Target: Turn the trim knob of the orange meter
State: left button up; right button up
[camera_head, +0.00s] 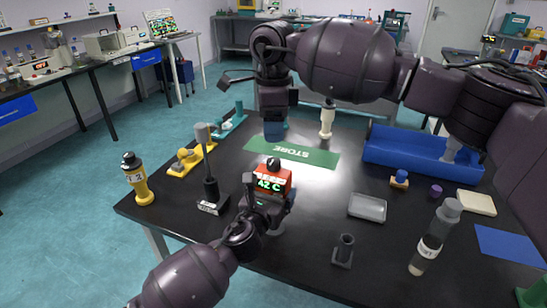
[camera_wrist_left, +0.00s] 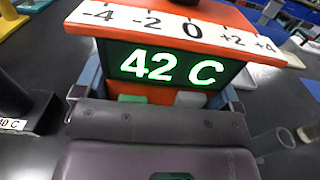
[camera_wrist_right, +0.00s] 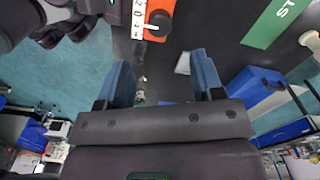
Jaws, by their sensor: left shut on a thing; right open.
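The orange meter (camera_head: 272,181) reads 42 C in green in the head view. My left gripper (camera_head: 267,198) is shut on it, with blue fingers on both sides in the left wrist view. That view shows the meter (camera_wrist_left: 265,50) with a white scale from -4 to +4. The right wrist view also shows the knob (camera_wrist_right: 160,18). My right gripper (camera_head: 275,130) is open and empty, apart from the knob, beyond the meter in the head view. I cannot tell whether the meter touches the table.
A black post on a labelled base (camera_head: 213,206) stands left of the meter. The green STORE mat (camera_head: 310,153) lies behind. A blue bin (camera_head: 400,160), grey tray (camera_head: 367,207) and clear bottle (camera_head: 434,238) are to the right. A yellow-black bottle (camera_head: 135,180) stands at the left edge.

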aim_at(274, 160)
notch_tip(274, 160, down, 9)
jog(key=shift+r, duration=0.15)
dwell(0.4)
jog(key=c, duration=0.9)
jog(key=shift+c, duration=0.2)
jog(key=shift+m, duration=0.3)
pick_arm(q)
jog(key=shift+f, duration=0.1)
pick_arm(e)
jog(key=shift+m, duration=2.6)
jog(key=o, duration=0.9)
